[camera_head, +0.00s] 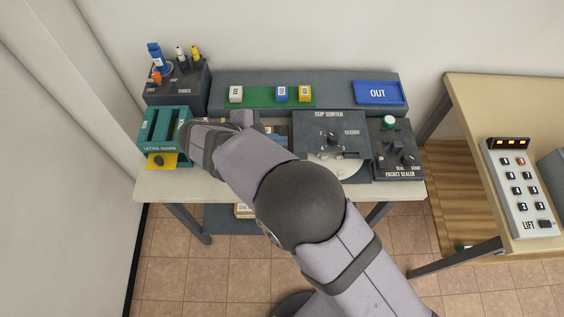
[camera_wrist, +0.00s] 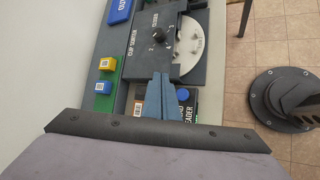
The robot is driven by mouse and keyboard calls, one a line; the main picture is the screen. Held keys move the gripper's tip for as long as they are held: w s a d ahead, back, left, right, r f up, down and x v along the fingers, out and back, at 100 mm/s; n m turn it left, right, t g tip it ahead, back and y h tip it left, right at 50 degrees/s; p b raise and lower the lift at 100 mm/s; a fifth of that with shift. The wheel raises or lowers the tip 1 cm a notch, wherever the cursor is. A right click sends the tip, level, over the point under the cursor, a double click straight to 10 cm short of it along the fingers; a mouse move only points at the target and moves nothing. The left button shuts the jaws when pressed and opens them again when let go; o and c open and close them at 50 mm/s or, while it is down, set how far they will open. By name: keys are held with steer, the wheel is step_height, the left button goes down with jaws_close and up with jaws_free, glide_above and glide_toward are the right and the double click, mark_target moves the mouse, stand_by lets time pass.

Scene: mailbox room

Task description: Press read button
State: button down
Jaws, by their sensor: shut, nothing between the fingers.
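My gripper (camera_wrist: 158,78) is shut and empty, its blue-grey fingers together in the wrist view.
The cup sorter (camera_head: 352,135) with its knob and pale disc stands right of the reader. A teal letter-sound box (camera_head: 163,136) stands left. Behind are a green strip (camera_head: 262,97) with small blocks and a blue OUT tray (camera_head: 378,93). The packet sealer (camera_head: 395,160) is at right.

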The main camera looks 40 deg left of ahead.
steer(key=shift+f, duration=0.15)
steer(key=shift+f+b, duration=3)
steer(key=shift+f, duration=1.3)
steer(key=shift+f, duration=0.15)
steer(key=shift+f+b, duration=0.25)
steer(key=shift+b, duration=0.1)
steer(key=shift+f+b, duration=0.35)
steer(key=shift+f, duration=0.2)
steer(key=shift+r, duration=0.2)
steer(key=shift+r+p, duration=0.6)
steer(key=shift+r, duration=0.2)
steer(key=shift+r, duration=0.1)
steer(key=shift+r+p, duration=1.7)
steer(key=shift+r, duration=0.7)
